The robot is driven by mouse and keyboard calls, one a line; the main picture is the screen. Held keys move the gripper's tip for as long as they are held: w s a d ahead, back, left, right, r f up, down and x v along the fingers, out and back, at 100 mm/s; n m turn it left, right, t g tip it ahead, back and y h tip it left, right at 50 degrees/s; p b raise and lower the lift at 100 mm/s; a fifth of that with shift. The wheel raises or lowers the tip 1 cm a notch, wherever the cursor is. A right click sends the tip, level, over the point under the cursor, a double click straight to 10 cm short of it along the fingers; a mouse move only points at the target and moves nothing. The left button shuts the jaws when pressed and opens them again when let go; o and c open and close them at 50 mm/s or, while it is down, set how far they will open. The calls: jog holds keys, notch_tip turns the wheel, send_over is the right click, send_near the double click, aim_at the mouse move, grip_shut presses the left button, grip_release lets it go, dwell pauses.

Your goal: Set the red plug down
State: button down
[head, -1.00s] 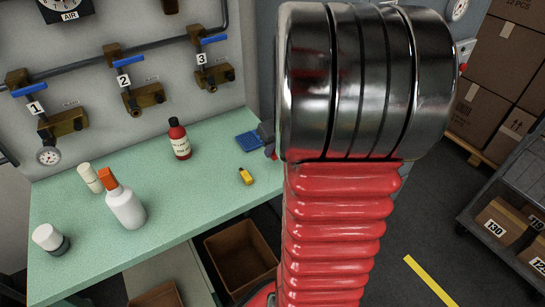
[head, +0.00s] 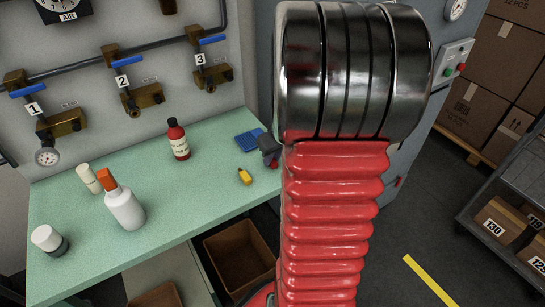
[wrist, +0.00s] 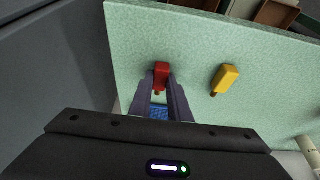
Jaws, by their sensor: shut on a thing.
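The red plug (wrist: 161,76) is between the fingertips of my gripper (wrist: 161,84) in the wrist view, and the fingers are shut on it. It is over the pale green bench top (wrist: 195,50); I cannot tell whether it touches the surface. In the head view, my gripper (head: 268,146) shows at the bench's right end, partly behind my arm, and the plug is hard to make out there. A blue pad (head: 249,140) lies just left of and behind the gripper. It also shows between the fingers in the wrist view (wrist: 158,112).
A yellow plug (head: 245,177) lies on the bench nearby. A red bottle (head: 179,140), a white bottle with an orange cap (head: 124,207) and white containers stand farther left. Valves line the back wall. The bench around the yellow plug is clear.

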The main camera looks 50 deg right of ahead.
jog(key=c, duration=1.7)
grip_release()
jog(key=shift+o, duration=0.2)
jog(key=v, duration=1.2)
jog(key=w+a+r+n, duration=0.1)
jog(key=a+r, duration=0.1)
jog(key=a, duration=0.6)
jog(key=a+r+n, duration=0.1)
jog(key=a+r, duration=0.1)
jog(key=a, duration=0.6)
jog(key=s+a, duration=0.3)
jog(key=a, duration=0.4)
jog(key=s+a+r+n+t+y, duration=0.1)
jog(key=s+a, duration=0.2)
jog(key=a, duration=0.4)
jog(key=shift+s+a+r, duration=0.25)
jog(key=shift+s+a, duration=0.1)
jog(key=shift+a, duration=0.05)
